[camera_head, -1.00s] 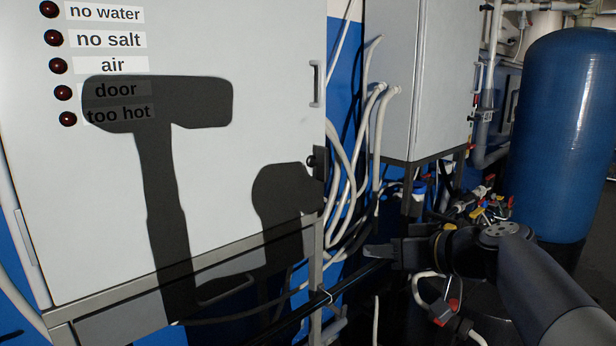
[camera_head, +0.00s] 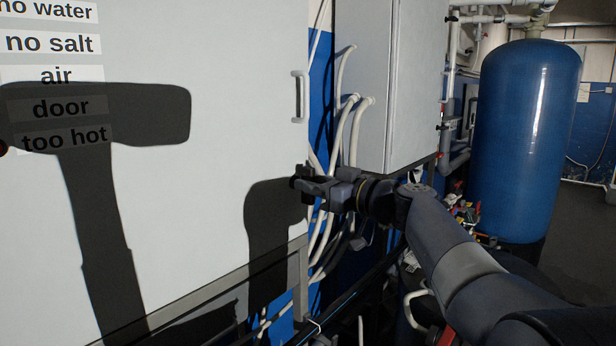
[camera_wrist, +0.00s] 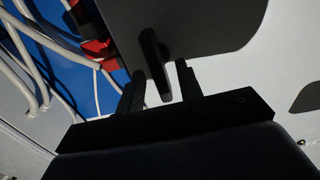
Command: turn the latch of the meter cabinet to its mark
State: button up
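The meter cabinet (camera_head: 215,60) is the large pale cabinet with label strips filling the left of the head view. Its latch (camera_wrist: 155,62) is a dark bar on the shadowed cabinet face in the wrist view. My gripper (camera_head: 304,185) is at the cabinet's right edge, below the door handle, and mostly covers the latch in the head view. In the wrist view my gripper (camera_wrist: 160,72) is open. Its two fingers stand on either side of the latch bar, with gaps on both sides. I cannot make out the latch's mark.
A vertical door handle (camera_head: 298,97) sits above my gripper. Pale hoses (camera_head: 345,130) hang close behind it, beside a second grey cabinet (camera_head: 395,80). A large blue tank (camera_head: 525,140) stands at the right. My arm's shadow falls on the door.

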jog(key=shift+x, duration=0.95)
jog(key=shift+s, duration=0.1)
jog(key=shift+c, duration=0.3)
grip_shut()
